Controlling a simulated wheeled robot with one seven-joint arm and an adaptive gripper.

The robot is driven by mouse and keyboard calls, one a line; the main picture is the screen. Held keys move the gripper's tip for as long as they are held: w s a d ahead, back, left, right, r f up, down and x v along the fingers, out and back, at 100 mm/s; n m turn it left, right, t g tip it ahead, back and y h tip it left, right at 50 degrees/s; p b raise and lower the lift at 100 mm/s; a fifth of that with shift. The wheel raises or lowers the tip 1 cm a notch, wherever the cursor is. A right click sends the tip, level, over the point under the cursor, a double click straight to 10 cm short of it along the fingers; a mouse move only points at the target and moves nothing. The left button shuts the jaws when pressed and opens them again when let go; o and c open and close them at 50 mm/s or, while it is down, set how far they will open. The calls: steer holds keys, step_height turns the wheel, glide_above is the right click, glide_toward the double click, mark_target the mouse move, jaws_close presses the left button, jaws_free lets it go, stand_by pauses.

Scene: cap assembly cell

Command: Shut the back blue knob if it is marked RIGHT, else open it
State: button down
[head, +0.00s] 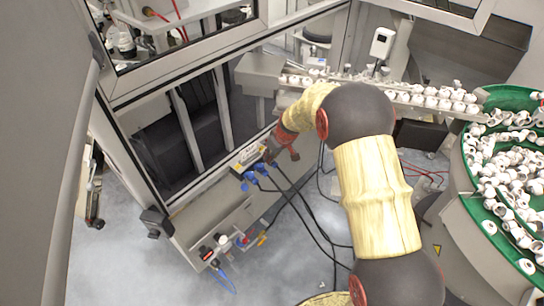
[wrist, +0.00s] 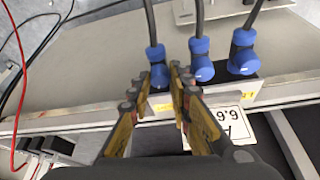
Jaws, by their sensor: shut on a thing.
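Several blue knobs, each with a black cable, stand in a row on the front of the grey cabinet. In the wrist view the left knob (wrist: 159,76) sits between the two fingers of my gripper (wrist: 162,74), which is shut on it. In the head view the blue knobs (head: 250,177) show beside a yellow-edged label plate, and my gripper (head: 270,155) is at the far end of the row, partly hidden by my arm. Small yellow labels lie under the knobs; I cannot read them.
A white plate (wrist: 232,122) reading upside down is by the knobs. Black cables (head: 300,205) hang to the floor. A green bowl of white caps (head: 468,165) stands at right, with a cap-filled rail (head: 425,98) behind. Small valves (head: 222,243) sit at the cabinet's lower edge.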

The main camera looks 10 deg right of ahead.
steer(key=shift+f+b, duration=0.1)
steer(key=shift+b, duration=0.25)
steer(key=shift+d+n+b, duration=0.1)
steer(key=shift+n+b, duration=0.2)
steer(key=shift+b, duration=0.1)
steer(key=shift+n+b, duration=0.5)
steer(key=shift+b, duration=0.1)
steer(key=c, duration=1.9)
jaws_free()
steer(key=shift+r, duration=0.2)
steer(key=v, duration=1.1)
steer(key=shift+d+r, duration=0.3)
